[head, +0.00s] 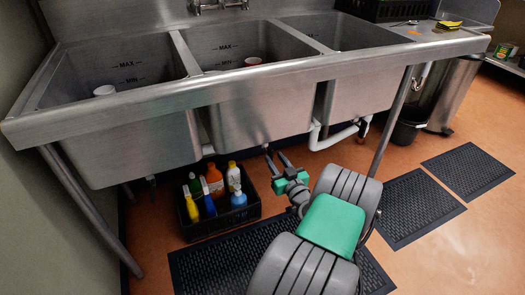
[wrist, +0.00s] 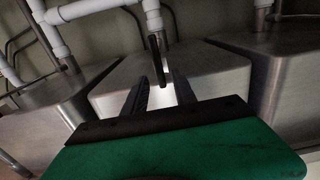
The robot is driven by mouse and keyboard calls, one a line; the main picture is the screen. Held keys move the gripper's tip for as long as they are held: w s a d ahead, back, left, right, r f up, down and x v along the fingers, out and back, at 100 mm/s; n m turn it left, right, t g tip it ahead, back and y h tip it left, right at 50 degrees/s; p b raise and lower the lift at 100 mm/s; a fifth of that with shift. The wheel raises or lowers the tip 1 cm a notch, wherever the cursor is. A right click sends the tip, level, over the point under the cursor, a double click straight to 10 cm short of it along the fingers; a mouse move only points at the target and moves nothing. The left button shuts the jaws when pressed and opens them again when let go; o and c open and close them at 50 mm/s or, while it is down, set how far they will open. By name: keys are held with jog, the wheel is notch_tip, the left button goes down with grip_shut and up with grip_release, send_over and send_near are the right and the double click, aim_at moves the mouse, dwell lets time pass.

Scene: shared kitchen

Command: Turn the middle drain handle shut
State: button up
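The three-basin steel sink shows in the head view, with its middle basin (head: 262,105) above my gripper (head: 276,154). In the wrist view a thin dark drain handle (wrist: 157,58) hangs by the middle basin (wrist: 110,85). Its end shows between the two fingers of my gripper (wrist: 156,82). The fingers stand apart, with a visible gap on each side of the handle; I cannot tell how deep the handle reaches between them. In the head view the handle is small and hard to separate from my fingertips.
White drain pipes (head: 330,137) run under the sink right of my gripper; pipes (wrist: 75,12) also show in the wrist view. A black crate (head: 222,222) of bottles stands on the floor to the left. Sink legs (head: 390,122) stand at the sides. Black mats (head: 413,207) cover part of the floor.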

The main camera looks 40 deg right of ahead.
aim_at(267, 151)
jog(key=b+x, duration=0.1)
jog(key=x, duration=0.6)
jog(key=shift+w, duration=0.2)
jog(key=shift+c, duration=0.4)
grip_shut()
